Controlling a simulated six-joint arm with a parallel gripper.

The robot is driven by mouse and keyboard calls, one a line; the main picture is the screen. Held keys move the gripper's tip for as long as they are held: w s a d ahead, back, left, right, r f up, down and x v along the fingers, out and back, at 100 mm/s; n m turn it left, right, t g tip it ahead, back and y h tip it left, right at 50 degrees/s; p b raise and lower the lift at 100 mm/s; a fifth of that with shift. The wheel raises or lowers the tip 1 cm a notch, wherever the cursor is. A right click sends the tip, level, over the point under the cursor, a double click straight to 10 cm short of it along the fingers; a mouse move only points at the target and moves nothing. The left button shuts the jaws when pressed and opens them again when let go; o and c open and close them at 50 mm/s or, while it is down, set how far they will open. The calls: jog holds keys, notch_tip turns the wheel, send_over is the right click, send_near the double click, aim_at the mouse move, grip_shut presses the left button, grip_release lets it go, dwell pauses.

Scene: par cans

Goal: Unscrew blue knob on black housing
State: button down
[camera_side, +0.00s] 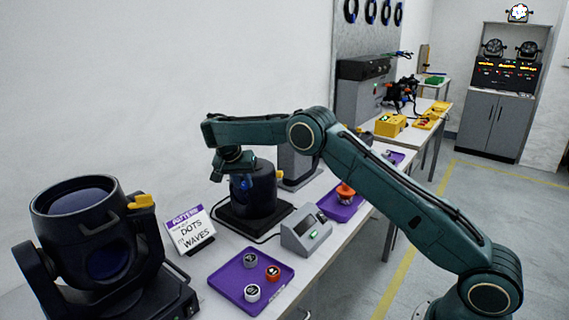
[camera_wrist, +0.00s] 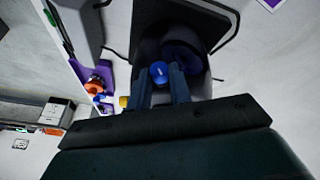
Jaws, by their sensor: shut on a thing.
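The black housing (camera_side: 262,190) stands on a dark base on the white table, left of centre in the side view. It also shows in the wrist view (camera_wrist: 203,60), behind my fingers. The blue knob (camera_wrist: 159,72) sits between my two fingertips in the wrist view; in the side view only a bit of blue shows under the gripper. My gripper (camera_side: 240,177) points down at the housing's near side and is shut on the knob. It also shows in the wrist view (camera_wrist: 161,88). I cannot tell how far the knob is threaded in.
A purple tray (camera_side: 225,279) with several small round parts lies in front. Another purple tray (camera_side: 352,210) holds an orange-topped part. A grey box with a display (camera_side: 306,231) stands between them. A sign (camera_side: 187,228) and a large black lamp (camera_side: 88,245) stand left.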

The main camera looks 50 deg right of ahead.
aim_at(244, 183)
jog(key=shift+d+r, duration=0.1)
jog(key=shift+r, duration=0.05)
jog(key=c, duration=1.3)
grip_release()
jog(key=shift+o, duration=0.2)
jog(key=shift+v, duration=1.45)
jog(key=s+a, duration=0.2)
jog(key=a, duration=1)
